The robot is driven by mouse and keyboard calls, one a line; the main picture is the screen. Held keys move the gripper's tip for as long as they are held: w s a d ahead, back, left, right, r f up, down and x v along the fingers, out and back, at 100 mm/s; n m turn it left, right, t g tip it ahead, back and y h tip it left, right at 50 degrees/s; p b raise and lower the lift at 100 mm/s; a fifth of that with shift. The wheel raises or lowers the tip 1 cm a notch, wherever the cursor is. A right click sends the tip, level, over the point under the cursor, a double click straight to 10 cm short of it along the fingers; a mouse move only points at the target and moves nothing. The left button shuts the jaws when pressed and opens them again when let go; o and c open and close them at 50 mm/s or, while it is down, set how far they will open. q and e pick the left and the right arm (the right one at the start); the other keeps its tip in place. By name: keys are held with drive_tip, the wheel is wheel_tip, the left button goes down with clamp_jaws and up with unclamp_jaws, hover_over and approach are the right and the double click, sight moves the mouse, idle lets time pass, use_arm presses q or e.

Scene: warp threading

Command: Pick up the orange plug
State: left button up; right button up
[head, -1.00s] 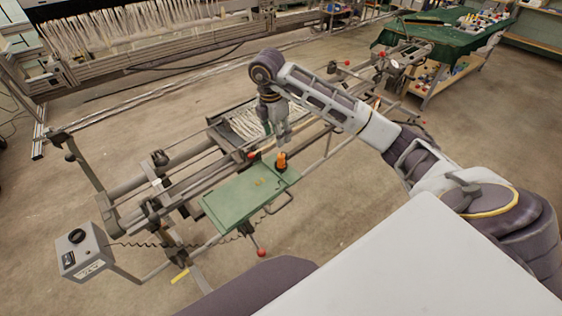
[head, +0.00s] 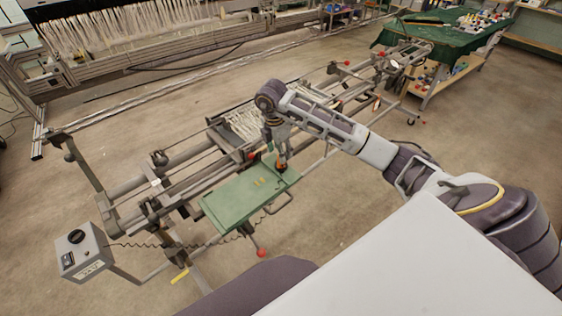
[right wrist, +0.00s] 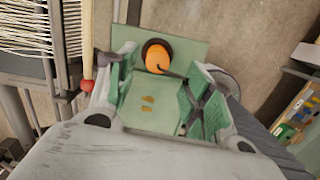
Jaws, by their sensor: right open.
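The orange plug (head: 282,169) stands on the far right corner of the green panel (head: 238,202). In the right wrist view the plug (right wrist: 157,57) shows as a rounded orange top with a dark ring around its base. My right gripper (head: 281,158) points down right over the plug and partly hides it in the head view. In the right wrist view its two fingers (right wrist: 163,78) are spread, with the plug ahead between their tips. I cannot tell whether they touch it. My left gripper is not in view.
The warping frame (head: 180,180), with white threads (head: 243,125), runs behind and beside the panel. A grey control box (head: 83,250) with a coiled cable stands at lower left. A red-knobbed lever (head: 261,253) is at the panel's front. A green-covered table (head: 440,32) is at the back right.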

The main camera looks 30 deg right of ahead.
idle(0.3)
drive_tip(key=shift+w+d+f+p, duration=0.1)
drive_tip(key=shift+d+f+p, duration=0.1)
drive_tip(key=shift+f, duration=0.65)
drive_tip(key=shift+w+d+f+p, duration=0.1)
drive_tip(key=shift+f+p, duration=0.1)
drive_tip(key=shift+f, duration=0.7)
drive_tip(key=shift+w+d+f+p, duration=0.1)
drive_tip(key=shift+d+f+p, duration=0.1)
drive_tip(key=shift+f, duration=0.65)
clamp_jaws()
